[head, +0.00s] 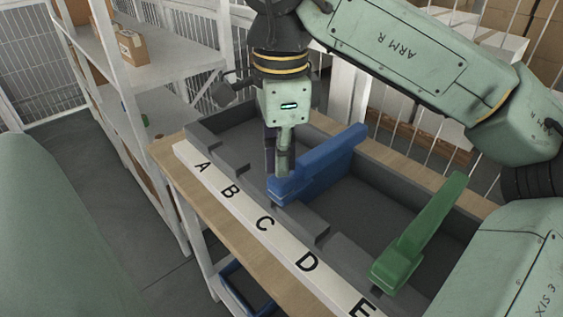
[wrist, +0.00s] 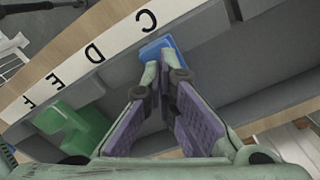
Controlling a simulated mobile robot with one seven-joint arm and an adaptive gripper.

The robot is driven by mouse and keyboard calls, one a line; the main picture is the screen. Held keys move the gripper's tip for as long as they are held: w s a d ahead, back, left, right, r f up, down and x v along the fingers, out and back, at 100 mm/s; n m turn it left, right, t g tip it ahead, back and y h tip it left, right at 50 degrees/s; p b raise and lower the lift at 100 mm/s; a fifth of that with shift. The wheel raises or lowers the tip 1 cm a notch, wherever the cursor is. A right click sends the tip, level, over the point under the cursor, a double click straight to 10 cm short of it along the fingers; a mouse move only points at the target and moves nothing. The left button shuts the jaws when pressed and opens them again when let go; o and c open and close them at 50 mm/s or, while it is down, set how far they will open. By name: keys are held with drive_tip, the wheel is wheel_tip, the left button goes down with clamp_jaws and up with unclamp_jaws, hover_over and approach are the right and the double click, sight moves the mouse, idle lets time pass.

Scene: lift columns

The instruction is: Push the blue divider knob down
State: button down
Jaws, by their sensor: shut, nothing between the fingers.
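The blue divider (head: 325,164) spans the dark grey tray (head: 365,212), with its low knob end (head: 279,192) at the lettered front edge near C. My gripper (head: 283,172) points down with its fingers shut and empty, right at the blue knob end. In the wrist view my fingertips (wrist: 158,70) meet just at the blue knob (wrist: 157,47) and cover part of it. I cannot tell whether they touch it. The blue divider's far part is hidden in the wrist view.
A green divider (head: 398,262) stands across the tray to the right, near E. A white strip (head: 225,194) with letters runs along the front of the wooden table (head: 190,203). White shelves (head: 130,70) stand at the left, and a mesh fence (head: 400,120) is behind.

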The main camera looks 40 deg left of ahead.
sight(281, 178)
wheel_tip(281, 178, up, 8)
drive_tip(key=p, duration=0.6)
idle(0.4)
